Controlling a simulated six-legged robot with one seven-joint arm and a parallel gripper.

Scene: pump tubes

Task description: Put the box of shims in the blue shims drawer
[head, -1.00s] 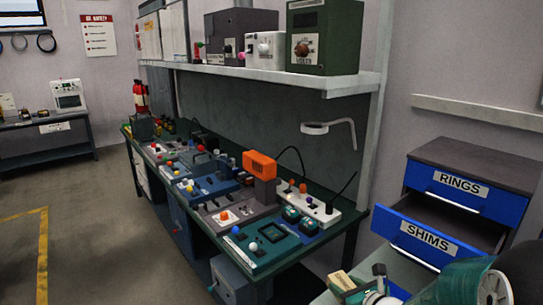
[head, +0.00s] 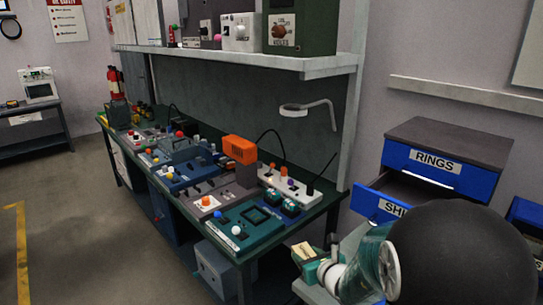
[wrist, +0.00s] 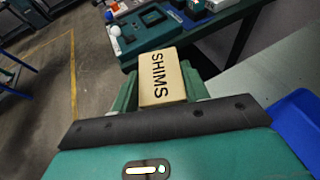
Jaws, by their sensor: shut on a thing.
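The box of shims is a small tan box marked SHIMS (wrist: 162,78), held between the green fingers of my gripper (wrist: 165,92) in the wrist view. In the head view the box (head: 303,250) shows partly, at the end of my gripper (head: 310,262), low in the picture. The blue shims drawer (head: 373,203) is pulled open below the RINGS drawer. Part of its front and label is hidden behind my arm. The box is left of the drawer and in front of it, outside it. A blue surface (wrist: 298,122) shows at the right in the wrist view.
The blue RINGS drawer (head: 437,163) is shut above the open one, in a dark-topped cabinet. A long bench (head: 245,225) with control panels and an orange device (head: 240,149) runs along the left. A shelf (head: 300,66) hangs above it. Floor space is free at the left.

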